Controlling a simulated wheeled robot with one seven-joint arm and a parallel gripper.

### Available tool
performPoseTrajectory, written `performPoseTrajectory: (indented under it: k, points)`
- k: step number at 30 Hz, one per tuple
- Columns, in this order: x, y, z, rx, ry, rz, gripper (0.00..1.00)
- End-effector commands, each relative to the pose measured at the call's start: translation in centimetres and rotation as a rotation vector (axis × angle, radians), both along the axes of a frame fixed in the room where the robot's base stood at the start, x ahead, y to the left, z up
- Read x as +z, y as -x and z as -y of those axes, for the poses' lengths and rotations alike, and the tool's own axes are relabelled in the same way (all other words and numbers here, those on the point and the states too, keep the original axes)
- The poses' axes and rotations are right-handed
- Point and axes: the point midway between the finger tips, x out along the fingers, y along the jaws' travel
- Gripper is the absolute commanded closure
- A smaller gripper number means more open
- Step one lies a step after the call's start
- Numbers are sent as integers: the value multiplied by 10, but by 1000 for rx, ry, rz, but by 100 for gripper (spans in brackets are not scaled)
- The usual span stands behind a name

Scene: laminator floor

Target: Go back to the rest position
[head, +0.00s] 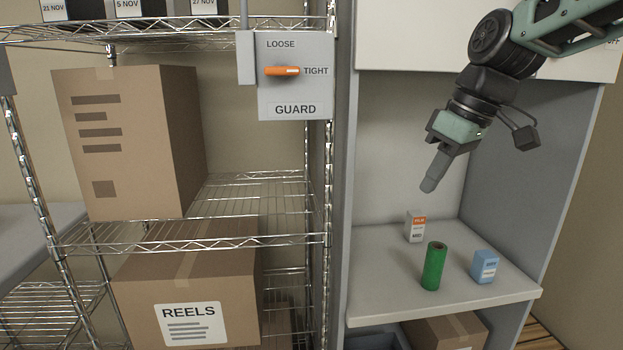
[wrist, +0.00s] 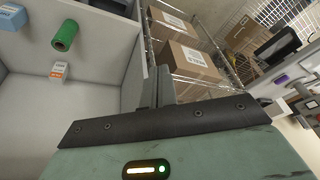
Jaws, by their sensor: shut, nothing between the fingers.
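My gripper (head: 430,184) hangs in front of the grey cabinet at the right of the head view, fingers pointing down and to the left. Its fingers are together with nothing between them. It is above the cabinet shelf (head: 388,290) and apart from the things on it. In the wrist view the gripper body fills the lower part, and the closed fingers (wrist: 157,88) show above it.
On the shelf stand a green roll (head: 433,266), a white-and-orange box (head: 415,226) and a blue box (head: 484,266). A wire rack (head: 190,243) at left holds cartons (head: 125,142). A GUARD panel (head: 295,90) has its orange knob (head: 283,71) pointing at TIGHT.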

Motion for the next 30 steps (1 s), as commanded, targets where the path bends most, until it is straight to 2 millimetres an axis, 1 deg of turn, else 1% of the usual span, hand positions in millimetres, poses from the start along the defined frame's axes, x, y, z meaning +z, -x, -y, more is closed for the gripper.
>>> performPoseTrajectory:
  k: [1,2,3,5,6,8,9,12,15,18,20,30]
  points:
    - [-27,26,-21,3,14,-37,100]
    - [-41,40,-31,-3,24,-56,100]
    - [-58,60,-42,-11,39,-80,100]
    - [-85,92,-57,-21,64,-113,100]
    - [-103,114,-63,-30,83,-133,100]
    - [-127,147,-70,-40,111,-157,100]
    - [-142,167,-71,-46,132,-169,100]
    - [-173,211,-69,-62,176,-190,100]
    - [-193,241,-63,-76,208,-199,100]
    - [-204,257,-57,-85,225,-202,100]
    - [-206,261,-56,-88,229,-202,100]
    - [-206,261,-55,-91,230,-204,100]
